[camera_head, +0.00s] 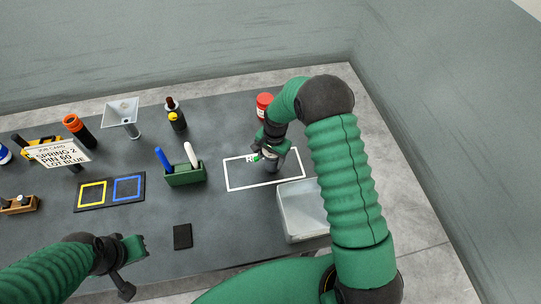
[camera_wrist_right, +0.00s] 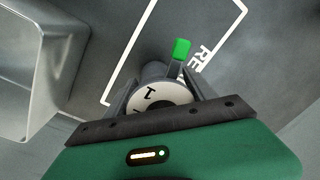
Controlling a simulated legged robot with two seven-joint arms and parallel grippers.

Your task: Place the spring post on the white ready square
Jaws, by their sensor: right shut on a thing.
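The spring post (camera_wrist_right: 153,97) appears to be the grey round piece with a white top marked "1" in the wrist view, with a green-tipped lever (camera_wrist_right: 181,50) beside it. My right gripper (camera_wrist_right: 160,82) is shut on it. In the head view my right gripper (camera_head: 268,153) is over the white ready square (camera_head: 235,189), a white outline on the table with partly hidden lettering. The post is low within the outline; whether its base touches the table I cannot tell. My left gripper (camera_head: 134,267) is open and empty at the table's front.
A clear grey bin (camera_head: 290,236) stands just in front of the outline, and a red-capped jar (camera_head: 264,100) behind it. A black block (camera_head: 182,236) is in front.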

